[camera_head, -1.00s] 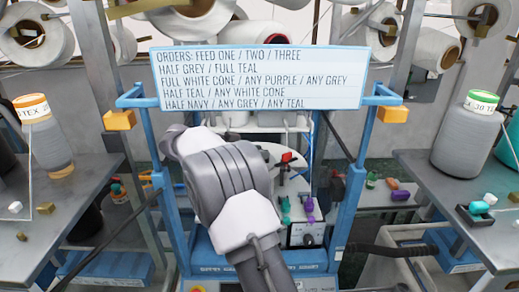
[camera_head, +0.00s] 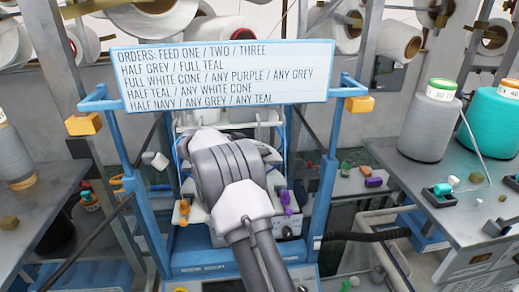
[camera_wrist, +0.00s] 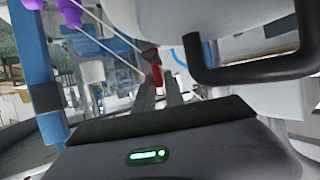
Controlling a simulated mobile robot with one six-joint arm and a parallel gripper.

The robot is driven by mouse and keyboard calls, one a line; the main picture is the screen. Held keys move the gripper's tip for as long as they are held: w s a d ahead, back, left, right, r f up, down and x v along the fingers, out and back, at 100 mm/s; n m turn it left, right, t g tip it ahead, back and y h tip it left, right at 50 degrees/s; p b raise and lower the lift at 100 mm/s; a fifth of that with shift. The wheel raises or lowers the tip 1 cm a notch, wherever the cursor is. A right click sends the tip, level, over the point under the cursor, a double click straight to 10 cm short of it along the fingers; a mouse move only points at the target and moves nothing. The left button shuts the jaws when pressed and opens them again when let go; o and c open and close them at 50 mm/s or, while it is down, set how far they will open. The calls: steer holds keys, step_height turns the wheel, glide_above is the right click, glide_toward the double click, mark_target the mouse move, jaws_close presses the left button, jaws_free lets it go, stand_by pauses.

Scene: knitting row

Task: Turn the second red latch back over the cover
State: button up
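A small red piece (camera_wrist: 155,74), which looks like a red latch, shows near the middle of the wrist view with a dark part above it. In the head view my arm hides it, and no second red latch can be picked out. My gripper (camera_wrist: 163,88) shows in the wrist view as narrow grey fingers beyond the dark gripper body, with their tips close to the red piece. I cannot tell whether they touch it or how far apart they are. In the head view the gripper is hidden behind my arm. The cover cannot be made out clearly.
A black bent handle (camera_wrist: 250,75) and a large white body are close on the right of the wrist view. A blue frame (camera_head: 325,190) with an orders sign (camera_head: 220,75) surrounds the work area. Purple pieces (camera_head: 286,202) stand right of my arm. A grey table (camera_head: 455,210) is on the right.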

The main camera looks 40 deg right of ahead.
jaws_close()
steer(key=r+p, duration=0.1)
steer(key=p, duration=0.2)
steer(key=shift+m+g, duration=0.3)
steer(key=shift+g, duration=0.1)
steer(key=p, duration=0.3)
steer(key=shift+m+g, duration=0.4)
steer(key=shift+w+m+g+p, duration=0.1)
steer(key=shift+m+g+p, duration=0.25)
steer(key=shift+p, duration=0.4)
steer(key=shift+f+m+g+y+p, duration=0.3)
steer(key=shift+f+m+g+p, duration=0.2)
steer(key=shift+g, duration=0.15)
steer(key=o, duration=0.5)
jaws_free()
